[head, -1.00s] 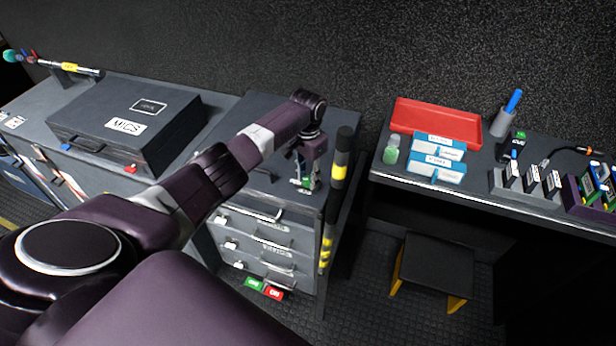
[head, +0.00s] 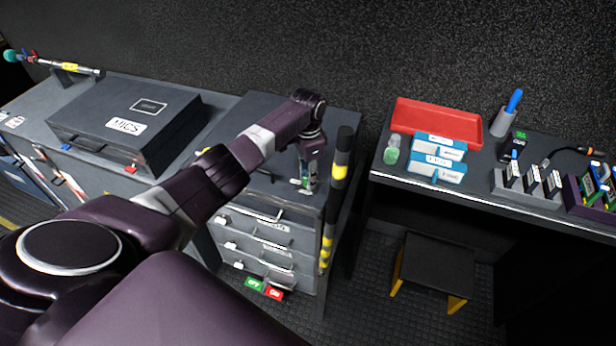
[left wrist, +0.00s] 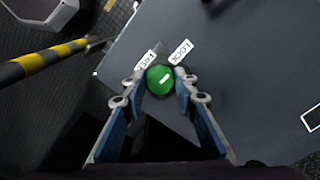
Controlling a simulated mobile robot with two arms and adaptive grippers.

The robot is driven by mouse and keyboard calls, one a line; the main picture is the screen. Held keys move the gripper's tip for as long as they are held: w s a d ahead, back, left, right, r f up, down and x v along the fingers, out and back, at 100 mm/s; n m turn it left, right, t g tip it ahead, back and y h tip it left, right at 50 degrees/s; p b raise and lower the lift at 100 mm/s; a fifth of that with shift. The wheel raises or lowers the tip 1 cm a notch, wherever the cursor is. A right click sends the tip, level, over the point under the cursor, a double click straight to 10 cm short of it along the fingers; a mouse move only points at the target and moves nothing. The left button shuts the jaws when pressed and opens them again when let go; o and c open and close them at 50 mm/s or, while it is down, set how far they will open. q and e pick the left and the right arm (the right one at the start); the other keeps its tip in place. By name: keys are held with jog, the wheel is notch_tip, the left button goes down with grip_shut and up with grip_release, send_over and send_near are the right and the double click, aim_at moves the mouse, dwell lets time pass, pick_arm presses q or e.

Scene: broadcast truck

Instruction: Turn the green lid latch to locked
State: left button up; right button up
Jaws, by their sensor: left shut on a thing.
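The green latch (left wrist: 160,80) is a round knob with a short white mark, on a dark grey lid (left wrist: 235,95). White labels FREE (left wrist: 146,61) and LOCK (left wrist: 181,52) lie just beyond it. The white mark sits on the knob's middle to right part; I cannot tell exactly which label it points to. My left gripper (left wrist: 161,88) is shut on the knob, one blue-padded finger on each side. In the head view the left gripper (head: 307,184) points down at the right end of the cabinet top, and hides most of the knob. My right gripper is not in view.
A black-and-yellow striped pole (head: 339,172) stands close to the right of the gripper. A MICS case (head: 125,110) sits on the counter at left. A desk with a red tray (head: 437,121) and blue-white boxes is at right, with a stool (head: 436,265) below.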

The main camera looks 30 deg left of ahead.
pick_arm(q)
jog(key=o, duration=1.2)
jog(key=shift+c, duration=0.2)
notch_tip(320, 180, up, 12)
jog(key=shift+s, duration=0.1)
